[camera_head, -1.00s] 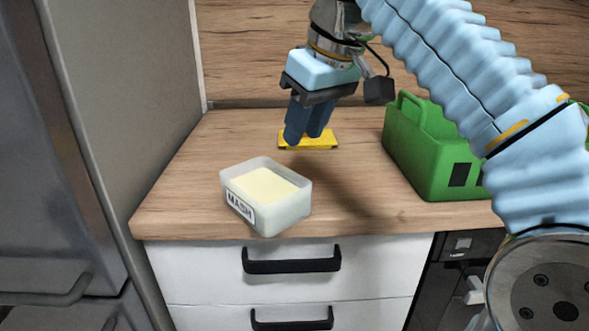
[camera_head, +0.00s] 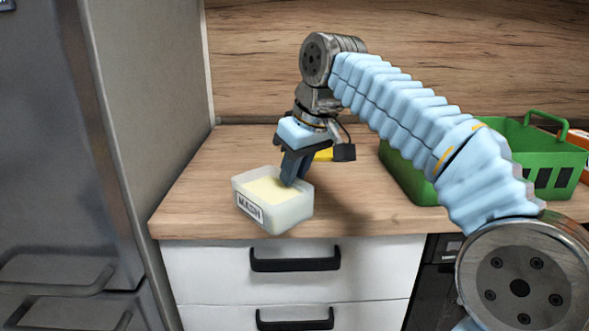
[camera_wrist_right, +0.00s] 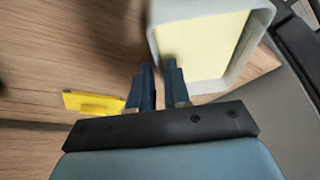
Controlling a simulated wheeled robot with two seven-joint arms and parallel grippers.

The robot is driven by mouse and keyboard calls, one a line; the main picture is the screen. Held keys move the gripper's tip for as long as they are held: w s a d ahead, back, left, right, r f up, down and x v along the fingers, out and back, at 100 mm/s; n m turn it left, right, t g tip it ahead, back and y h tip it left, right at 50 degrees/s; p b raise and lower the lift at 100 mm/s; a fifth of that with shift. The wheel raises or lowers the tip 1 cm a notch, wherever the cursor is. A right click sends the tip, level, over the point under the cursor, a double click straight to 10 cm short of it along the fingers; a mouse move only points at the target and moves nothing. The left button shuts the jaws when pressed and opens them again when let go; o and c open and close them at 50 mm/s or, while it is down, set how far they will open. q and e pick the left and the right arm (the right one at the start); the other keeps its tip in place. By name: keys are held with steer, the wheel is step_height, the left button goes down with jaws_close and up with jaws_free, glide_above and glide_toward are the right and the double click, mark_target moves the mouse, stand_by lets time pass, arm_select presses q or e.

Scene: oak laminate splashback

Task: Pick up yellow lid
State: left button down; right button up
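The yellow lid (camera_head: 323,155) lies on the wooden counter behind my right gripper, which hides part of it. It also shows in the right wrist view (camera_wrist_right: 92,102), to the left of the fingers and apart from them. My right gripper (camera_head: 290,180) points down over the back part of the tub. In the right wrist view its fingers (camera_wrist_right: 160,72) have a narrow gap with nothing held between them. One fingertip overlaps the tub's edge in that view; I cannot tell whether they touch. My left gripper is not in view.
A whitish open tub (camera_head: 290,213) labelled MASH, with pale yellow contents, stands near the counter's front edge. A green basket (camera_head: 535,150) stands at right, partly behind my right arm. A grey fridge (camera_head: 50,150) borders the left. The counter left of the tub is clear.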

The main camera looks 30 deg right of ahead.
jaws_close()
stand_by(0.8)
steer(key=shift+a, duration=0.1)
stand_by(0.4)
steer(key=shift+s+a, duration=0.2)
steer(key=shift+a, duration=0.5)
steer(key=shift+o, duration=1.9)
jaws_free()
